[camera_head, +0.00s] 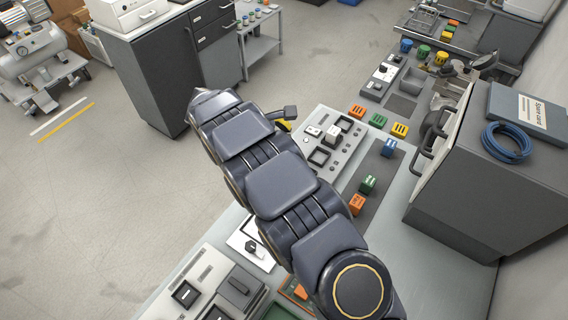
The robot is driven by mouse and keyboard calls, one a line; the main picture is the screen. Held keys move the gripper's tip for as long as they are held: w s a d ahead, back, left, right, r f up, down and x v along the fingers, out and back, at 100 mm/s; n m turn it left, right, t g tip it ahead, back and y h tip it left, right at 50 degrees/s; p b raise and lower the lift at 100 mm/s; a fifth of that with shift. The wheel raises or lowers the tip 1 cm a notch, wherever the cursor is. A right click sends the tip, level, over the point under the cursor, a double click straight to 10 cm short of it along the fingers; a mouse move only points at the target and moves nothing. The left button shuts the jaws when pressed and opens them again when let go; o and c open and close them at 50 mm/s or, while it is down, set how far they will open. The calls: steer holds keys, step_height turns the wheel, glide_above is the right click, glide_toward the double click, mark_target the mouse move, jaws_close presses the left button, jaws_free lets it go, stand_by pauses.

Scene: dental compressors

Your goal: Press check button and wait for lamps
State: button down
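A light grey control panel (345,165) stands on the bench, right of my arm. I cannot tell which part is the check button or which are lamps, and I see none clearly lit. A second grey panel (205,285) with dark square parts lies at the lower left of the bench. My dark segmented arm crosses the middle and hides part of the bench. A small black part and a yellow spot show beside it. I cannot make out my gripper's fingers.
A large grey box (480,190) with handles bears a coiled blue hose (506,142) at the right. A dark cabinet (160,75) stands behind. The floor at left is open.

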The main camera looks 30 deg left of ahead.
step_height(320, 180, down, 8)
steer(key=shift+f, duration=0.1)
stand_by(0.4)
steer(key=shift+f, duration=0.1)
stand_by(1.3)
steer(key=shift+f, duration=0.25)
steer(key=shift+f, duration=0.5)
stand_by(0.6)
steer(key=shift+r, duration=0.9)
steer(key=shift+r, duration=0.1)
steer(key=shift+r, duration=2.4)
